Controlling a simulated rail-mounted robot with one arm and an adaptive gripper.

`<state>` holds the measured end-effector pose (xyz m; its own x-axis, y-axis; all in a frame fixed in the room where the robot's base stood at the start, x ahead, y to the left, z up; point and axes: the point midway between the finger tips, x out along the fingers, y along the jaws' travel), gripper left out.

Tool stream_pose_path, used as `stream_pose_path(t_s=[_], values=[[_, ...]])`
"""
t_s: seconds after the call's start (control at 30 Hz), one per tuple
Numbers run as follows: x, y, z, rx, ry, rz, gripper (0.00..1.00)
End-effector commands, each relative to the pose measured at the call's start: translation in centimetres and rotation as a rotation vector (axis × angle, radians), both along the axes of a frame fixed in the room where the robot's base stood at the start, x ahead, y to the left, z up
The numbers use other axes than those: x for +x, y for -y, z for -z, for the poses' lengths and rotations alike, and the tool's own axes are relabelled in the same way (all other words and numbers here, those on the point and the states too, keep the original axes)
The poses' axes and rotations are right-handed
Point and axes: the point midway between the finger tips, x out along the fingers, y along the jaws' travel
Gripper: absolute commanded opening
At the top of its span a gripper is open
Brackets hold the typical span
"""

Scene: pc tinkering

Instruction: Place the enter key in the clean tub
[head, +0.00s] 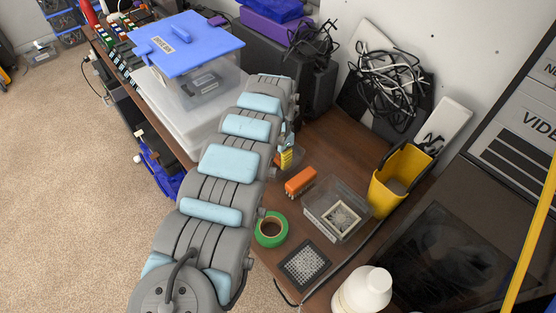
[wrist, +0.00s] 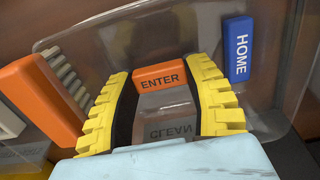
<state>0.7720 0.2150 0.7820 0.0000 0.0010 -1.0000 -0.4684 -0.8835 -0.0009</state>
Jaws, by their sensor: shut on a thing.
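My gripper (wrist: 160,80) has its yellow ribbed fingers shut on the orange enter key (wrist: 159,75), marked ENTER, in the wrist view. The key is over or inside a clear tub (wrist: 75,32); its height above the floor of the tub is hard to tell. A grey CLEAN label (wrist: 168,128), reading upside down, shows between the fingers. A blue HOME key (wrist: 238,48) lies in the tub, right of the right finger. In the head view my gripper (head: 286,158) shows as a bit of yellow beyond the arm, which hides the enter key and most of this tub.
An orange brush (head: 300,181) stands close to my gripper. A second clear tub (head: 318,200) holds a square part. A blue-lidded box (head: 187,43) is behind.

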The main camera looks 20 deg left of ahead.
Motion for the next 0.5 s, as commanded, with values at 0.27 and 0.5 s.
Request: stream_pose_path(t_s=[0.27,0.5], values=[[0.01,-0.03,0.57,0.0,0.0,-0.001,0.38],[-0.02,-0.05,0.86,0.0,0.0,-0.001,0.61]])
